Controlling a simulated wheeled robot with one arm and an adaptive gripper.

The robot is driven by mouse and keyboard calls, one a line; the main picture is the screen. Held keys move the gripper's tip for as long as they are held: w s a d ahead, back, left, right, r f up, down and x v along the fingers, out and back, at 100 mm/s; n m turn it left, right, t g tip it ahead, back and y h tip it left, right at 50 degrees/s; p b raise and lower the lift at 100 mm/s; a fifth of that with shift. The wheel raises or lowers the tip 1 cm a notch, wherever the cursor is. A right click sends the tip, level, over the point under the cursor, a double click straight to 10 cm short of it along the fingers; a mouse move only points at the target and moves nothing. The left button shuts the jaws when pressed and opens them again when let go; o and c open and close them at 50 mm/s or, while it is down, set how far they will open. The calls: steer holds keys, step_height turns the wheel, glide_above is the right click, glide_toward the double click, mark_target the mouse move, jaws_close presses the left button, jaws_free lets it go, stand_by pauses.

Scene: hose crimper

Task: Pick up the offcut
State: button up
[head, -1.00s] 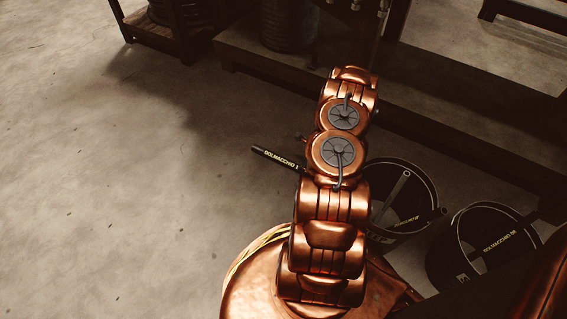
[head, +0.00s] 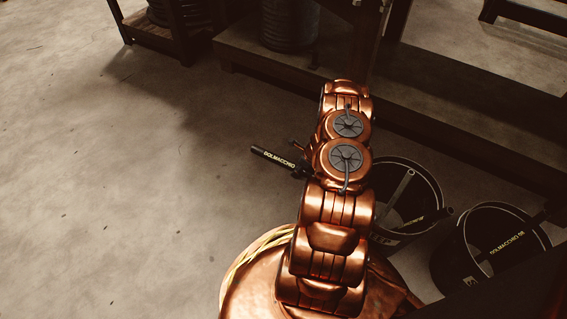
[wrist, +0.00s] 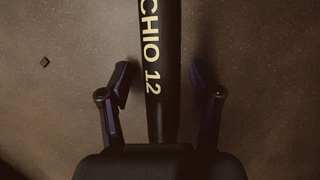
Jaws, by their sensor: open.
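The offcut is a short black hose piece (head: 277,159) with yellow lettering, seen in the head view just left of my arm. Its right end is hidden behind the arm. In the wrist view the offcut (wrist: 159,45) runs upright down the middle, with "CHIO 12" readable. My gripper (wrist: 159,78) is open, with one finger on each side of the offcut and a visible gap on both sides. The offcut's lower end passes out of sight at the gripper's body.
Two dark buckets (head: 436,186) (head: 463,276) holding hose pieces stand right of my arm. A low dark bench (head: 450,147) runs behind it. A wooden rack (head: 150,36) is at the upper left. The concrete floor on the left is clear.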

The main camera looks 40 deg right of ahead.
steer(key=shift+c, duration=0.2)
jaws_close()
steer(key=shift+r, duration=0.1)
stand_by(0.4)
